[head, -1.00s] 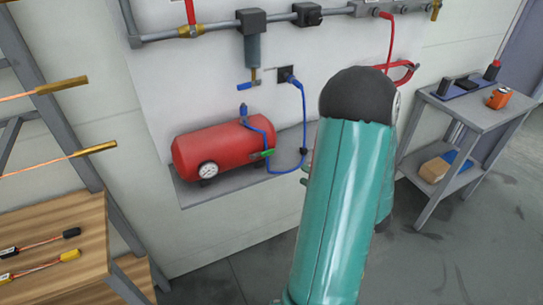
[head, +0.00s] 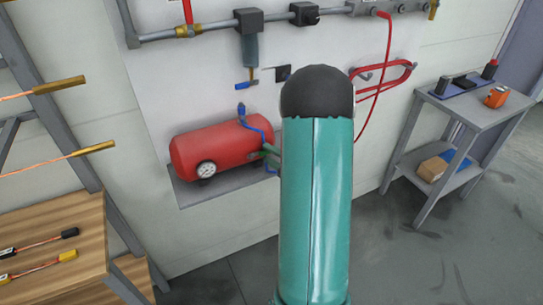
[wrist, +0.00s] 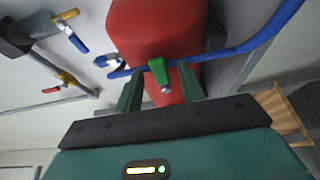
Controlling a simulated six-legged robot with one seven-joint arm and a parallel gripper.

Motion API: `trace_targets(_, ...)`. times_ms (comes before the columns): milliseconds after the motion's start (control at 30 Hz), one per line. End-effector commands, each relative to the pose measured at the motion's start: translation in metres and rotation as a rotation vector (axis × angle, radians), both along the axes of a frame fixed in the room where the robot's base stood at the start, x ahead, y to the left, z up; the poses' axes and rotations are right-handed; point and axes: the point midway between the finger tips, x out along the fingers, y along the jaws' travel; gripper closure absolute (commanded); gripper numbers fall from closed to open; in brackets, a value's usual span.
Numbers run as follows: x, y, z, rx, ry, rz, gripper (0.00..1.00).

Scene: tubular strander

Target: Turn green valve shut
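The green valve (wrist: 157,70) is a small bright green lever on the blue hose (wrist: 232,52), in front of the red tank (wrist: 155,30). In the wrist view my gripper (wrist: 159,76) is open, with one dark green finger on each side of the lever. Gaps show between lever and fingers; contact cannot be made out. In the head view the fingers of my gripper (head: 266,154) reach the right end of the red tank (head: 208,148). My arm hides much of the hose there, and the lever cannot be told apart from the fingers.
The tank sits on a grey wall shelf (head: 215,184). Above it is a pipe with a blue-handled valve (head: 247,85). A red hose (head: 388,60) hangs to the right. A grey side table (head: 455,110) stands at right, a wooden bench (head: 85,235) at left.

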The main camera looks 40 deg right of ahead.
Motion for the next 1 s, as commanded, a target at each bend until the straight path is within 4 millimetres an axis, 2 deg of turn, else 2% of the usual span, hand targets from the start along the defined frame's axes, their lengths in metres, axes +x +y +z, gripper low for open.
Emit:
trace_targets(167,0.000,0.000,0.000,0.000,0.000,0.000,0.61)
trace_targets(367,0.000,0.000,0.000,0.000,0.001,0.000,0.98)
trace_targets(400,0.000,0.000,0.000,0.000,0.001,0.000,1.00)
trace_targets(733,0.001,0.000,0.000,-0.004,0.002,0.000,1.00)
trace_targets(1000,0.011,0.000,0.002,-0.031,0.010,0.001,1.00)
